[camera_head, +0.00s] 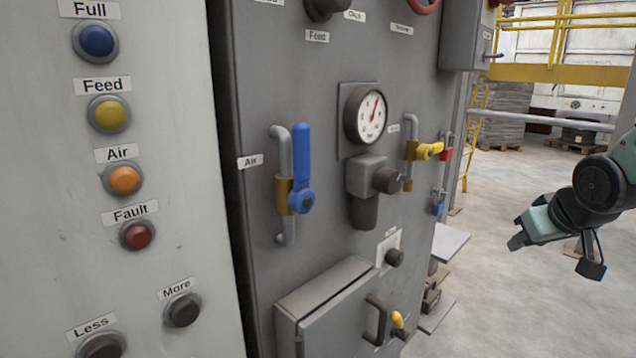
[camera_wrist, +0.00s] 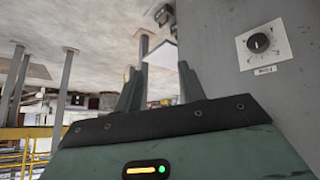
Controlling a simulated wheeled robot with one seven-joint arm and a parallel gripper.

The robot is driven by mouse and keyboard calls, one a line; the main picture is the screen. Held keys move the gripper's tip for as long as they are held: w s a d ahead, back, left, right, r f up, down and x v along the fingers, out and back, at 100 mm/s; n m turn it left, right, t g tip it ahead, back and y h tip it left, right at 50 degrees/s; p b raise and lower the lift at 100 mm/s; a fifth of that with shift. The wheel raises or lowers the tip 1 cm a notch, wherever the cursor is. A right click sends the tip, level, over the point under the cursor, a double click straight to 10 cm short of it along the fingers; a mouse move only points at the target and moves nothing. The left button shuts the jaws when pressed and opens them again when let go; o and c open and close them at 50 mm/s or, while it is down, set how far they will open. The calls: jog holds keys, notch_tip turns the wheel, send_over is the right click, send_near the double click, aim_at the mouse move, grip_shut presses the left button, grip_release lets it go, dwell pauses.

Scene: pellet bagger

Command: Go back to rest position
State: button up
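My gripper (camera_head: 516,236) is at the right side in the head view, in free air to the right of the grey machine panel (camera_head: 330,60). It touches nothing there. In the wrist view my gripper (camera_wrist: 159,88) shows two dark fingers standing apart with a clear gap between them. Nothing is held; background shows through the gap. The grey panel fills the right of the wrist view, with a black knob (camera_wrist: 258,43) on a white plate.
The panel carries a blue-handled air valve (camera_head: 301,170), a gauge (camera_head: 366,114), a yellow valve handle (camera_head: 429,151) and a grey box with a handle (camera_head: 376,320). A light button panel (camera_head: 60,190) stands left. Open floor (camera_head: 500,310) lies at lower right; yellow railings (camera_head: 560,73) stand behind.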

jog(key=s+a+f+m+g+y, duration=0.1)
jog(key=s+a+f+g, duration=0.25)
jog(key=s, duration=0.35)
jog(key=s+a+f+g, duration=0.2)
jog(key=s+f, duration=0.2)
jog(key=s, duration=0.3)
jog(key=s+a+r+n+g, duration=0.1)
jog(key=s+a+n, duration=0.2)
jog(key=s+a, duration=0.3)
jog(key=s+a+r+n+g+p, duration=0.1)
jog(key=s+a+n, duration=0.3)
jog(key=a, duration=0.8)
jog(key=s+r, duration=0.1)
jog(key=s, duration=0.1)
jog(key=shift+s+a+n+y, duration=0.25)
jog(key=shift+s+n+y, duration=0.05)
jog(key=shift+s, duration=0.05)
